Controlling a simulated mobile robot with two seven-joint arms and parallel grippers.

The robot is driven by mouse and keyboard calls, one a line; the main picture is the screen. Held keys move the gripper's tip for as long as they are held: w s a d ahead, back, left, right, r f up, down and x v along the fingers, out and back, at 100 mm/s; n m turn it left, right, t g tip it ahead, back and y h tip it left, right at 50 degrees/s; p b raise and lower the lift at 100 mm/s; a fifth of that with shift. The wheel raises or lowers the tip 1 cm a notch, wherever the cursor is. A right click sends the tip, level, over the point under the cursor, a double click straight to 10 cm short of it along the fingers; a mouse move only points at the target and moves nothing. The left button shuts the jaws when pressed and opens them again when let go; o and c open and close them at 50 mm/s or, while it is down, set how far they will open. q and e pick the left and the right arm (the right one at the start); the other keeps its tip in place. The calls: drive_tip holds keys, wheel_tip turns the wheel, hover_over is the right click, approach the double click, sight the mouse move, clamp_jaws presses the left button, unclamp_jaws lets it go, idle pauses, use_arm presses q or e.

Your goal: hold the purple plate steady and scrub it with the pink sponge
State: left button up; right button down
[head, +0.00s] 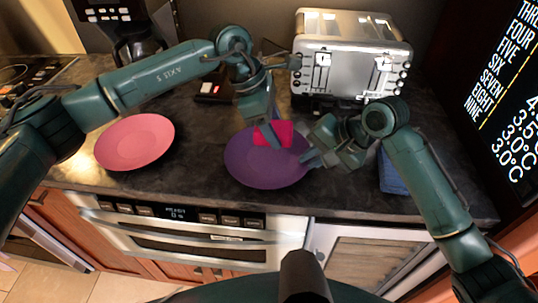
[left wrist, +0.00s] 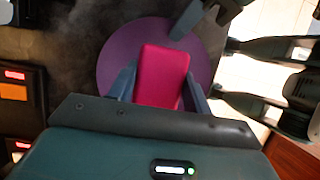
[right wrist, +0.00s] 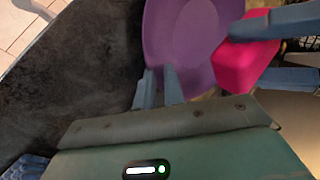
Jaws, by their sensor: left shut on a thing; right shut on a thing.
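The purple plate (head: 262,170) lies on the dark counter in the middle of the head view. The pink sponge (head: 283,133) is over the plate's upper part. My left gripper (head: 262,124) is shut on the sponge; in the left wrist view the sponge (left wrist: 162,75) sits between its two fingers with the plate (left wrist: 118,55) behind it. My right gripper (head: 310,157) is shut on the plate's right rim; the right wrist view shows its fingers (right wrist: 160,88) at the rim of the plate (right wrist: 185,35). Whether the sponge touches the plate is hard to tell.
A pink plate (head: 135,142) lies on the counter at left. A silver toaster (head: 348,55) stands behind, and a coffee maker (head: 125,30) at back left. A blue cloth-like item (head: 391,172) lies right of my right gripper. The counter's front edge is just below the plate.

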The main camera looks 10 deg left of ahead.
use_arm(q)
drive_tip(key=shift+r, duration=0.25)
use_arm(e)
drive_tip(key=shift+s+f, duration=0.1)
drive_tip(key=shift+f, duration=0.05)
use_arm(q)
drive_tip(key=shift+a, duration=4.55)
use_arm(e)
drive_tip(key=c, duration=1.4)
unclamp_jaws()
drive_tip(key=shift+d, duration=0.1)
drive_tip(key=v, duration=1.2)
use_arm(q)
drive_tip(key=shift+d, duration=0.1)
